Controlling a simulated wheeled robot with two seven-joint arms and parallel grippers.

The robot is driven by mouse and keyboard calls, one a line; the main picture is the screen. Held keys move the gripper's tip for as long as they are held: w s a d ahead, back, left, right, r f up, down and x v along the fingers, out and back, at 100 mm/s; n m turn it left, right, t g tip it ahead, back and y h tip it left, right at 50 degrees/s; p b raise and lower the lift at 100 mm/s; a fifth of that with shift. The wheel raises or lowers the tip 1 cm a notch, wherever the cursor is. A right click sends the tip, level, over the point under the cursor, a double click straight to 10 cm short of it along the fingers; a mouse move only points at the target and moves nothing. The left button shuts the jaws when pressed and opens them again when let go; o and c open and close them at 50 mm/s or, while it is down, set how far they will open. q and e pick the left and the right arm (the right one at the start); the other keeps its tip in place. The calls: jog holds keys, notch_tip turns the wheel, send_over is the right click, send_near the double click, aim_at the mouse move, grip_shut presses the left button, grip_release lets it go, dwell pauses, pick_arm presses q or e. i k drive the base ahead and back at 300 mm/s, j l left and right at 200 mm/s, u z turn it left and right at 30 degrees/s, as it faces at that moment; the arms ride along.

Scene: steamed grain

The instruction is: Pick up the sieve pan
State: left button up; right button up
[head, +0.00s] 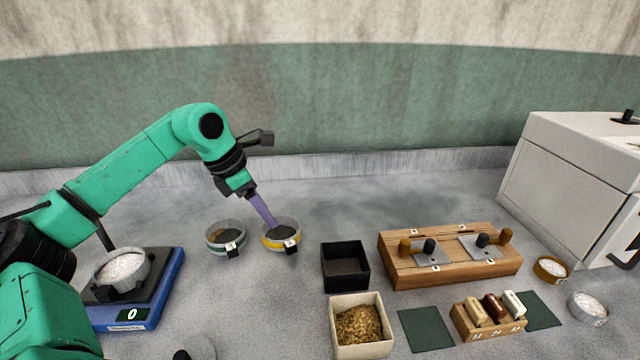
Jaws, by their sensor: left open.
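Two round, shallow pans with tags stand side by side on the grey counter. One has a yellow band (268,244); the other has a grey-green band (212,245) and stands just left of it. I cannot tell from the picture which is the sieve pan. My left gripper (270,218) reaches down from above with its purple fingers, and the tips are at the yellow-banded pan, overlapping its rim and inside. The fingers are open; whether they touch the pan is unclear. My right gripper is not in view.
A blue scale (130,316) holding a dish of white grain (122,268) stands left. A black box (345,268), a box of brown grain (360,326), a wooden block (450,268) and a weight holder (488,322) stand right. A white machine (570,175) stands far right.

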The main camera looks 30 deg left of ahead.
aim_at(119, 271)
jog(key=k, duration=2)
